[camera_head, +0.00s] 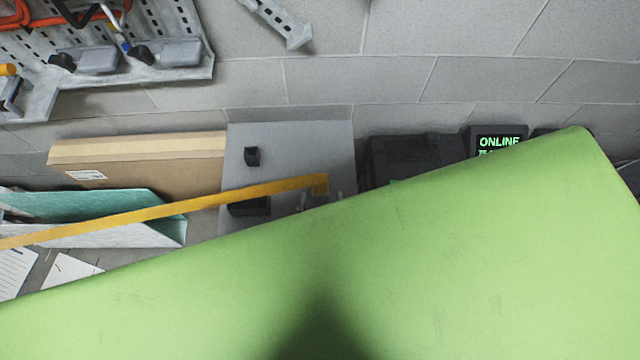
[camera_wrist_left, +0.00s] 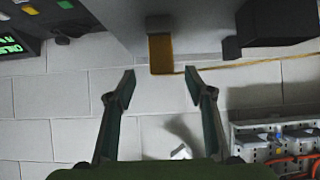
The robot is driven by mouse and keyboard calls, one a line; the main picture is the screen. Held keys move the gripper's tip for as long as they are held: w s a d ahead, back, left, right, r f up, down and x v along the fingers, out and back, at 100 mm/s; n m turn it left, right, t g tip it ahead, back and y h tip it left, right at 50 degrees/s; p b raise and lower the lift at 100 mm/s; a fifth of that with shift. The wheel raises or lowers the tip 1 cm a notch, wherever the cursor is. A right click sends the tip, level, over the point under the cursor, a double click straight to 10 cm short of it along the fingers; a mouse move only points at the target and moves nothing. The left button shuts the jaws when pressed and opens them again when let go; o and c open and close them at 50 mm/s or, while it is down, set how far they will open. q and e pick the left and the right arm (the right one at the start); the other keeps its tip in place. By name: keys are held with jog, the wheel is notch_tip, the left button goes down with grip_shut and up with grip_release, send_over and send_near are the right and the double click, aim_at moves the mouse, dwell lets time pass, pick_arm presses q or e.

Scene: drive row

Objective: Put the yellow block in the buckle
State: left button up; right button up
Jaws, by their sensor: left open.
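The yellow block (camera_head: 321,184) is at the end of a long yellow strap (camera_head: 150,212), in front of a grey panel (camera_head: 300,145). The block also shows in the left wrist view (camera_wrist_left: 160,54). My left gripper (camera_wrist_left: 160,73) is open, with one finger on each side of the block's near end and gaps between. In the head view my green arm hides most of that gripper. A dark box (camera_head: 250,207) beside the strap may be the buckle, but I cannot tell; a dark box (camera_wrist_left: 275,22) also shows in the left wrist view. My right gripper is out of view.
A small black block (camera_head: 252,157) is on the grey panel. A cardboard box (camera_head: 140,172) and a teal-lined tray (camera_head: 165,222) stand to the left. A dark case (camera_head: 405,158) and an "ONLINE" display (camera_head: 498,141) are at the right. A perforated tool rack (camera_head: 185,55) hangs upper left.

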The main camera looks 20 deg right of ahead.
aim_at(320, 186)
pick_arm(q)
jog(key=x, duration=0.7)
jog(key=shift+w+p, duration=0.25)
jog(key=shift+p, duration=0.15)
jog(key=shift+w+d+f, duration=0.1)
jog(key=shift+w+f, duration=0.3)
grip_shut()
jog(key=shift+r, duration=0.1)
